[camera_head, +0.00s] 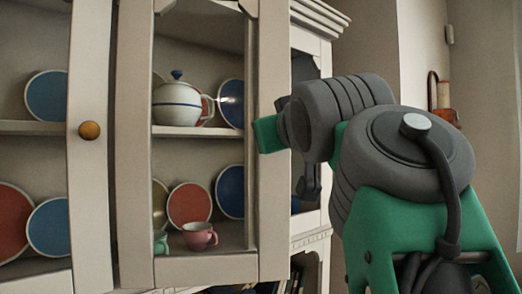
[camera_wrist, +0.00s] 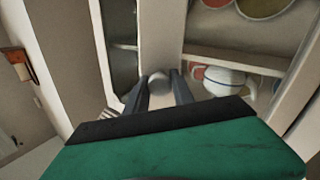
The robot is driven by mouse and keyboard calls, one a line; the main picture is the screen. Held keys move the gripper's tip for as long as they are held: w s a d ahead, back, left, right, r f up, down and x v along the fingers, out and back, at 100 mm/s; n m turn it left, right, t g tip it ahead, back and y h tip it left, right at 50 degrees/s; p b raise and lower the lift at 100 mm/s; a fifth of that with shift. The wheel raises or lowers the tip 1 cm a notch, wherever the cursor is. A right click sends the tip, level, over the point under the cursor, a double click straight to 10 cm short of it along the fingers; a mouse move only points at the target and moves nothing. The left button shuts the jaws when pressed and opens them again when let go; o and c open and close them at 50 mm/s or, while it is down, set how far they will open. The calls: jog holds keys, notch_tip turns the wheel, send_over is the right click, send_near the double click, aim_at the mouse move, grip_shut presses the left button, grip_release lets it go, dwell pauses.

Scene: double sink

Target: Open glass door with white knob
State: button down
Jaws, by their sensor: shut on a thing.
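The white knob (camera_wrist: 158,80) is on a pale door stile (camera_wrist: 162,35) in the wrist view. My gripper (camera_wrist: 160,86) has one dark finger on each side of the knob and is shut on it. In the head view the glass door (camera_head: 135,190) is a pale, narrow framed panel. Its right stile (camera_head: 271,215) is beside my wrist, and my green gripper body reaches it at about mid-height. The knob and my fingertips are hidden in the head view. I cannot tell whether the door stands ajar.
A neighbouring door (camera_head: 89,200) with a brown knob (camera_head: 90,131) is at the left. Behind the glass are a white teapot (camera_head: 177,103), a pink cup (camera_head: 199,236) and several plates. A small wall fixture (camera_head: 443,98) is at the right.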

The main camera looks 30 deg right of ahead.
jog(key=shift+s+a, duration=0.15)
jog(key=shift+s, duration=0.1)
jog(key=shift+r, duration=0.1)
jog(key=c, duration=1.1)
grip_release()
